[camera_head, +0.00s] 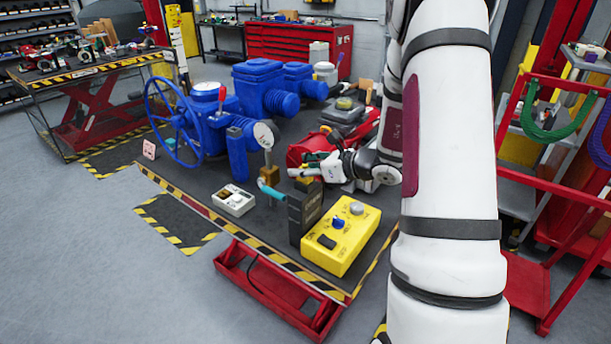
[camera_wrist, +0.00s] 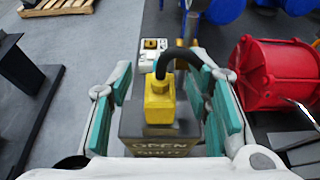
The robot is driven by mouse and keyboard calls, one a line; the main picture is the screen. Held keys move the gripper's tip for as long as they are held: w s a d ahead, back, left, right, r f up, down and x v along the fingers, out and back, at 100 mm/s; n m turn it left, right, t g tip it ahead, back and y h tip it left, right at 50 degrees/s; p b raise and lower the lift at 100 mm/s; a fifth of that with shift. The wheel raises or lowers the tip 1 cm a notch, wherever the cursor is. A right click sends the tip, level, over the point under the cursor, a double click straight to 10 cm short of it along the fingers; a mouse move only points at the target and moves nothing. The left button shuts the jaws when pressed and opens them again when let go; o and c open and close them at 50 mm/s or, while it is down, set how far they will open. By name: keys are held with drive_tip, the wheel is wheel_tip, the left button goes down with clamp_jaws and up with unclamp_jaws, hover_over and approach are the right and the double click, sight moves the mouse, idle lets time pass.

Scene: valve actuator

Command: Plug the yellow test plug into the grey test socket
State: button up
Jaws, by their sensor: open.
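The yellow test plug (camera_wrist: 158,100) sits upright on top of a dark block lettered OPEN and SHUT (camera_wrist: 160,148) in the wrist view. A black cable curves out of the plug's top and away. In the head view the plug (camera_head: 304,184) is a small yellow patch on the dark block (camera_head: 304,212), partly covered by my gripper. My gripper (camera_wrist: 160,82) is open, with its teal-padded fingers on both sides of the plug and gaps between. It also shows in the head view (camera_head: 306,166). I cannot pick out the grey test socket with certainty.
A yellow control box (camera_head: 343,236) stands right of the dark block. A pale switch box (camera_head: 234,200) lies to its left. A gauge on a brass fitting (camera_head: 268,150) stands behind. A blue valve actuator (camera_head: 204,112) and a red housing (camera_wrist: 274,78) stand close by.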

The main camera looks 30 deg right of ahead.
clamp_jaws()
drive_tip(key=shift+r, duration=0.1)
